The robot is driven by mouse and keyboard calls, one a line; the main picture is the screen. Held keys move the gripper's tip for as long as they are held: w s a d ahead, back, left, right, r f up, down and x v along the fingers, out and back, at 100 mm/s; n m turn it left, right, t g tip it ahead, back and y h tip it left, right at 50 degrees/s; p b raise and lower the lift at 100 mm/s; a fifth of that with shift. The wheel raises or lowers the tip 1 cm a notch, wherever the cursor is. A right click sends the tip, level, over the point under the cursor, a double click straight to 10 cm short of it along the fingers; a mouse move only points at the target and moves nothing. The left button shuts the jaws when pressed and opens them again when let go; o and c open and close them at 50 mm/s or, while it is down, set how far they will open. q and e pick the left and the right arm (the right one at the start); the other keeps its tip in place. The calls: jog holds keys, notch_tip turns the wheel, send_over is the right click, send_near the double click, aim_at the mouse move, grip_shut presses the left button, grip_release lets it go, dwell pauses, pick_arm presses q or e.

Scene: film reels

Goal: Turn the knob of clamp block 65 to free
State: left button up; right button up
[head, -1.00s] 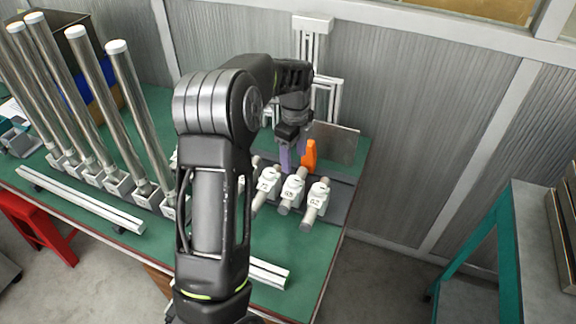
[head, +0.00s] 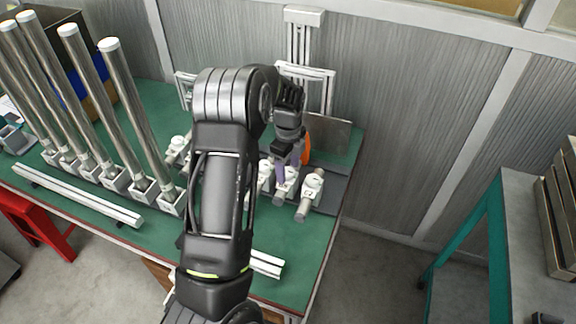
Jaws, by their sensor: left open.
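Several white clamp blocks with grey cylindrical parts stand in a row on the dark strip at the right of the table. The middle one of the three at the right is probably clamp block 65 (head: 287,187); its label is too small to read surely. My left gripper (head: 289,165) points down at this block with its purple fingers open. One finger is in front of the block's top, and I cannot tell whether it touches. An orange upright piece (head: 306,150) shows behind the fingers, partly hidden. My right gripper is not in view.
A clamp block (head: 312,186) stands close on the right, another (head: 264,176) close on the left, partly behind my arm. A grey plate (head: 330,134) and an aluminium frame (head: 306,72) stand behind. Tall metal tubes (head: 130,105) fill the table's left side.

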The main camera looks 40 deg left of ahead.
pick_arm(q)
jog(key=shift+c, duration=0.2)
grip_shut()
dwell(0.5)
